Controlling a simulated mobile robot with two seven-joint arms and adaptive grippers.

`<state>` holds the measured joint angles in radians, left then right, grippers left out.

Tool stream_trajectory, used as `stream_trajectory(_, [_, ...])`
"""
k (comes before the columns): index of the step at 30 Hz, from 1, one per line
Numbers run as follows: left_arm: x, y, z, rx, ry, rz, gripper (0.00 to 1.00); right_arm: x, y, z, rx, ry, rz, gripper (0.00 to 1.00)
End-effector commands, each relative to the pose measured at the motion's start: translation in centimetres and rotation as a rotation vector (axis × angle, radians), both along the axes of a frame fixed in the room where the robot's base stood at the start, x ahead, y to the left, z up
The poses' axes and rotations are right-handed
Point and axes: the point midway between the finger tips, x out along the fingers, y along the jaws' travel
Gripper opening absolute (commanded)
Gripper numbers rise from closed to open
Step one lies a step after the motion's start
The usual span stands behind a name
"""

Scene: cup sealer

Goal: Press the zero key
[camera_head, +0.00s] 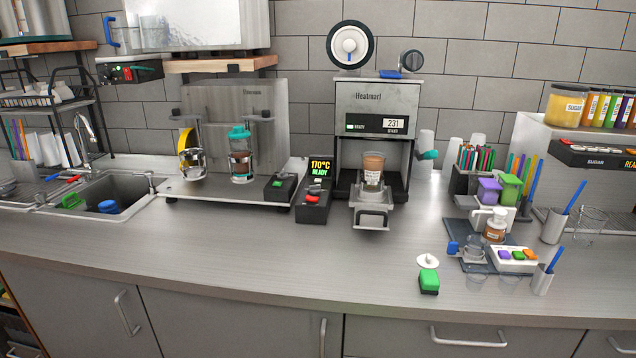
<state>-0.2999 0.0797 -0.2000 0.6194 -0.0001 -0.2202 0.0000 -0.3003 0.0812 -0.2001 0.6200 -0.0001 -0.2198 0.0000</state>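I cannot make out any key marked zero. A white box (498,265) with purple (504,255), green (518,255) and orange (530,254) keys sits at the right of the counter; its labels are too small to read. A green block-shaped button (429,279) on a dark base stands in front of it to the left. A dark control box (313,200) beside the sealer shows "170°C READY" and has a red button (314,189). The cup sealer (377,110) shows "231" and holds a brown-filled cup (373,170) on its drawer. Neither gripper is in view.
A coffee station (232,130) with a teal-lidded jar (240,153) stands left of the sealer. A sink (110,190) is at the far left. Pen holders, jars and a dispenser crowd the right. The counter front (240,250) is clear.

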Motion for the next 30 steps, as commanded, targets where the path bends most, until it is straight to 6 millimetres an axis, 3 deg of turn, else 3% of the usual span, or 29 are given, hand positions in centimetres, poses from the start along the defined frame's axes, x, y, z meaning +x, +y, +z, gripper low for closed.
stream_trajectory(1, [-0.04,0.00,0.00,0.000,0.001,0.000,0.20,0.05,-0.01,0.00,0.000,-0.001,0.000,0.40])
stream_trajectory(3, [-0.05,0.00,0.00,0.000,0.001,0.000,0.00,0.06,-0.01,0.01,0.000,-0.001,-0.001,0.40])
stream_trajectory(30, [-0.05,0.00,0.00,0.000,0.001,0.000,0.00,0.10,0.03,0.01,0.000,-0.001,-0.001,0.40])
